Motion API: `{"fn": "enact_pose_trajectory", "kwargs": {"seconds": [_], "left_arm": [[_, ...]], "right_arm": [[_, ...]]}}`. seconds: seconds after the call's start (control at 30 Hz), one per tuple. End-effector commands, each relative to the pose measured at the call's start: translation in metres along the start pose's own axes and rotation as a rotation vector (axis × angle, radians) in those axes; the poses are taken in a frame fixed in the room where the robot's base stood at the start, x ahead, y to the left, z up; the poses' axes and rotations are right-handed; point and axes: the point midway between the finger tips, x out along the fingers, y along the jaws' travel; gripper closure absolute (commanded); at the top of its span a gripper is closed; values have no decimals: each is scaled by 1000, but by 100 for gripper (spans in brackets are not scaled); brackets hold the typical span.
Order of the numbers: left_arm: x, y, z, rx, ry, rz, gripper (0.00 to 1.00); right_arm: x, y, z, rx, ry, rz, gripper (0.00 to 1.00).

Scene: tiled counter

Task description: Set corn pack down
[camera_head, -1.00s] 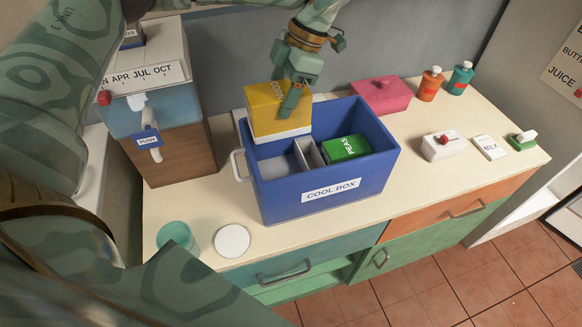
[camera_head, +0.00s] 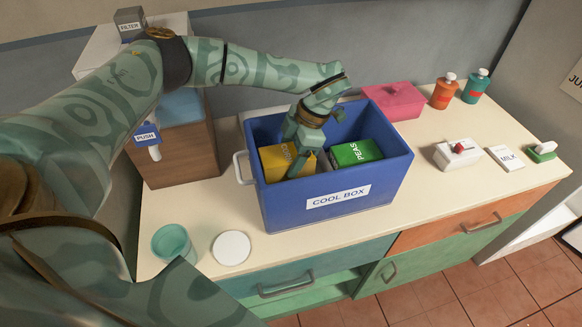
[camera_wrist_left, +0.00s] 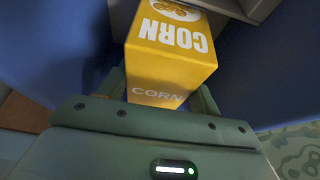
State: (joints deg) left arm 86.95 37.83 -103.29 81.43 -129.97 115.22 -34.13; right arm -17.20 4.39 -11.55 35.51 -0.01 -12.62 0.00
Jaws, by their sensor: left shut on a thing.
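The yellow corn pack (camera_head: 275,161) is inside the left compartment of the blue cool box (camera_head: 290,205). My left gripper (camera_head: 299,160) is over that compartment, shut on the pack. In the left wrist view the corn pack (camera_wrist_left: 170,55) sits between the fingers, with blue box walls around it. Whether its underside touches the box floor is hidden. The green peas pack (camera_head: 355,152) lies in the right compartment. My right gripper does not show.
A dispenser (camera_head: 175,125) stands left of the box. A teal cup (camera_head: 172,244) and a white disc (camera_head: 232,248) are in front of it. A pink box (camera_head: 394,101), two bottles, a white box (camera_head: 457,153) and a milk card (camera_head: 506,157) are to the right.

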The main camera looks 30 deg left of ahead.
Motion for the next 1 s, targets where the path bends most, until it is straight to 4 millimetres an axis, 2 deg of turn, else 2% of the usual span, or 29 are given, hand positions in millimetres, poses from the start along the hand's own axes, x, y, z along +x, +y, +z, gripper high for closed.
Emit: {"fn": "enact_pose_trajectory", "kwargs": {"seconds": [0.07, 0.3, 0.67, 0.7, 0.73, 0.77, 1.0], "left_arm": [[4, 0, 2, 0, 0, -1, 79], [38, -1, 16, 1, 2, -2, 79], [41, 0, 17, 0, 0, 0, 79], [41, 0, 17, 1, 1, 0, 25], [41, 0, 17, 1, 1, 0, 17], [41, 0, 17, 1, 1, 0, 15], [40, 0, 17, 1, 1, 0, 15]], "right_arm": [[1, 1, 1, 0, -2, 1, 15], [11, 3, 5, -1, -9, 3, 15], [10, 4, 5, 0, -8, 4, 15], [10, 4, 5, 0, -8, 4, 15], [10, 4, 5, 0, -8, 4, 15], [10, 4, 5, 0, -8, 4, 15], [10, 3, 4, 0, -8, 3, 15]]}}
